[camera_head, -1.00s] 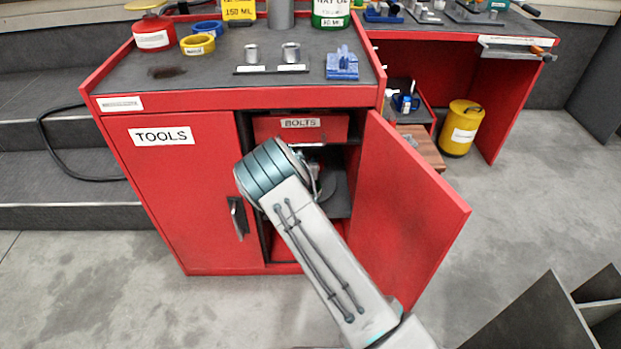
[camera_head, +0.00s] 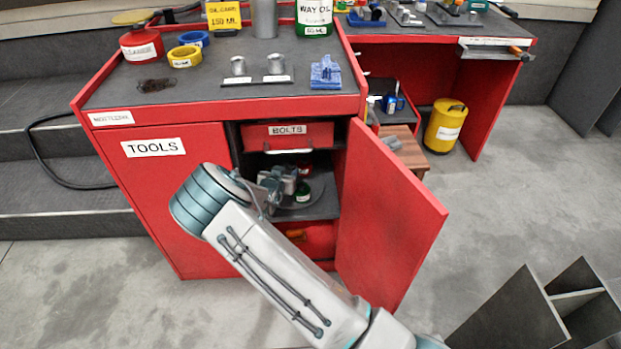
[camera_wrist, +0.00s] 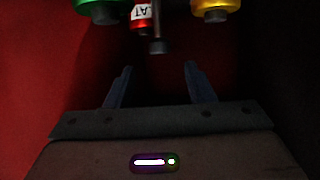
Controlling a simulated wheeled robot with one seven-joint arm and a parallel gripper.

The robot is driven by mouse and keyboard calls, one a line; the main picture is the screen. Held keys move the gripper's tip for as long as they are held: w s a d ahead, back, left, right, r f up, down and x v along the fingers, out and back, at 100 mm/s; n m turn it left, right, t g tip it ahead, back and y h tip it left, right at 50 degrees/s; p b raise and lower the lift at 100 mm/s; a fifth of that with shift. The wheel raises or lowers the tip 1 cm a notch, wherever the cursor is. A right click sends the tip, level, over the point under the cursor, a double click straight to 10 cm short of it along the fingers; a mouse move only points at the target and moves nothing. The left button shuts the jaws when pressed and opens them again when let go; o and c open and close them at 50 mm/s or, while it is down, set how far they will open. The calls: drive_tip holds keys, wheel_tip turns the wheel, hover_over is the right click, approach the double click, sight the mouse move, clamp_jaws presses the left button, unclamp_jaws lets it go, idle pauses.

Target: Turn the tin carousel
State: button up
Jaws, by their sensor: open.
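The tin carousel (camera_head: 322,198) is a grey round plate inside the open right side of the red cabinet, partly hidden by my gripper. A green tin (camera_head: 303,193) and a red tin (camera_head: 305,169) show on it. In the dark wrist view a green tin (camera_wrist: 101,9), a red tin (camera_wrist: 142,16) and a yellow tin (camera_wrist: 215,8) appear at the top edge, cut off. My gripper (camera_head: 290,180) is at the cabinet opening, near the tins. In the wrist view my gripper (camera_wrist: 159,67) has its fingers apart with nothing between them. Contact with the carousel cannot be told.
The cabinet's right door (camera_head: 385,225) stands open beside my arm. A drawer marked BOLTS (camera_head: 287,136) is above the carousel, and an orange item (camera_head: 296,235) lies below. The TOOLS door (camera_head: 165,190) at left is closed.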

drive_tip(key=s+d+r+g+y, duration=0.3)
drive_tip(key=s+r+g, duration=0.1)
drive_tip(key=s+r, duration=0.4)
drive_tip(key=s+d+r+n+g+y, duration=0.1)
drive_tip(key=s+d+r+g+y, duration=0.2)
drive_tip(key=s+r, duration=0.5)
drive_tip(key=shift+s+d+r+g, duration=0.25)
drive_tip(key=shift+s+d+g, duration=0.35)
drive_tip(key=shift+s, duration=1.85)
drive_tip(key=shift+a, duration=0.1)
